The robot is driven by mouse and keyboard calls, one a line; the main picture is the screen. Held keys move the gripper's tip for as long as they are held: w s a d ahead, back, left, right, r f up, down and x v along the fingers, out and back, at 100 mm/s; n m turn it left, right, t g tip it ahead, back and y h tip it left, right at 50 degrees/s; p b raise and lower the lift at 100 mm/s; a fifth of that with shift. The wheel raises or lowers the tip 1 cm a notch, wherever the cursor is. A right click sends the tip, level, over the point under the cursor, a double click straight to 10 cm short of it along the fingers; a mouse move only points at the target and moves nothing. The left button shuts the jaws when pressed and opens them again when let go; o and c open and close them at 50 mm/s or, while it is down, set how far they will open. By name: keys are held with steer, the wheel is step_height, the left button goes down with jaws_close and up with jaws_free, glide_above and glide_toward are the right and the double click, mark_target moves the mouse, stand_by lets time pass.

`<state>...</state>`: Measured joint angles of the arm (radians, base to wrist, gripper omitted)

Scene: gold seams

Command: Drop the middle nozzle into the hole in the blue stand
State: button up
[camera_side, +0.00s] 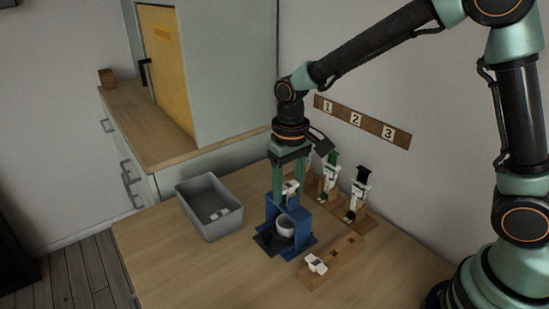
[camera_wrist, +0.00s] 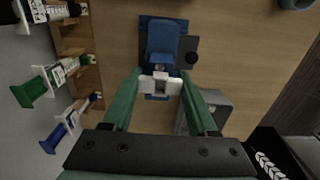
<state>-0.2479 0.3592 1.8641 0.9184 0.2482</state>
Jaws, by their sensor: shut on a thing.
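My gripper (camera_side: 289,188) points down over the blue stand (camera_side: 304,226), its two green fingers shut on a white nozzle (camera_side: 291,187). In the wrist view the nozzle (camera_wrist: 160,83) sits between the fingertips, with the blue stand (camera_wrist: 163,40) below it. The nozzle is at the stand's top; I cannot tell if its tip is in the hole, since the hole is hidden. A pale cup (camera_side: 285,227) stands inside the blue stand, under its top.
A wooden block (camera_side: 341,255) holds another white nozzle (camera_side: 316,264) at its near end. A grey bin (camera_side: 196,212) at left has a white piece (camera_side: 220,214) inside. Syringes with green (camera_side: 332,158) and black (camera_side: 363,174) plungers stand behind on the right.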

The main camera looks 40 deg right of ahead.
mark_target(288, 200)
steer(key=shift+f, duration=1.8)
stand_by(0.9)
steer(key=o, duration=1.4)
steer(key=shift+r, duration=2.55)
step_height(288, 200, up, 12)
steer(key=shift+r, duration=0.1)
